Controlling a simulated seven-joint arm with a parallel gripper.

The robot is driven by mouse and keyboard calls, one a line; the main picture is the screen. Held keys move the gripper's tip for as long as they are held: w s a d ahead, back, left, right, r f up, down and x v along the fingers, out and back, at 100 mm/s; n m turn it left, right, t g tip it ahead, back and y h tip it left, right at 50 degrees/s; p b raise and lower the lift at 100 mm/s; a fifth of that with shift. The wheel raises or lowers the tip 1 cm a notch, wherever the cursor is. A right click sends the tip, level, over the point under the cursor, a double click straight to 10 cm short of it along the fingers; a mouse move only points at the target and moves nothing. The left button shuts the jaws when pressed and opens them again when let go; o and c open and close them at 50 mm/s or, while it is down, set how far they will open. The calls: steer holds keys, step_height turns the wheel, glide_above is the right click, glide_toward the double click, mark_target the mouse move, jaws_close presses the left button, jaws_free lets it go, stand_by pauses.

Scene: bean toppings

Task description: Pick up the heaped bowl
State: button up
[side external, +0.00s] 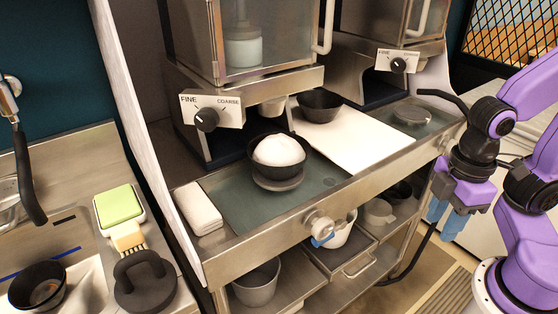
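The heaped bowl (292,170) is black and holds a rounded white mound (279,149). It stands upright on a dark round base (279,184) on the grey-green mat (235,196) below the left machine. My gripper (447,216) is at the right, in front of the counter and well away from the bowl. Its two blue fingers point down and stand apart, with nothing visible between them.
A folded white cloth (198,208) lies at the counter's left end. A knob (319,226) sticks out from the counter front (262,252).

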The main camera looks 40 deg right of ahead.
steer(key=w+a+r+m+y, duration=0.1)
steer(key=a+m+y, duration=0.15)
steer(key=a, duration=0.45)
steer(key=w+a+r+m+y, duration=0.1)
steer(key=a+y, duration=0.3)
steer(key=a, duration=0.3)
steer(key=w+a+r+m+t+y, duration=0.2)
steer(key=w+a+m+t, duration=0.2)
steer(key=w+a, duration=0.3)
steer(key=m+t+h, duration=0.8)
steer(key=m+h, duration=0.7)
glide_toward(306, 145)
steer(key=shift+y, duration=0.25)
steer(key=x, duration=0.8)
steer(key=shift+d, duration=0.15)
steer(key=shift+t, duration=0.3)
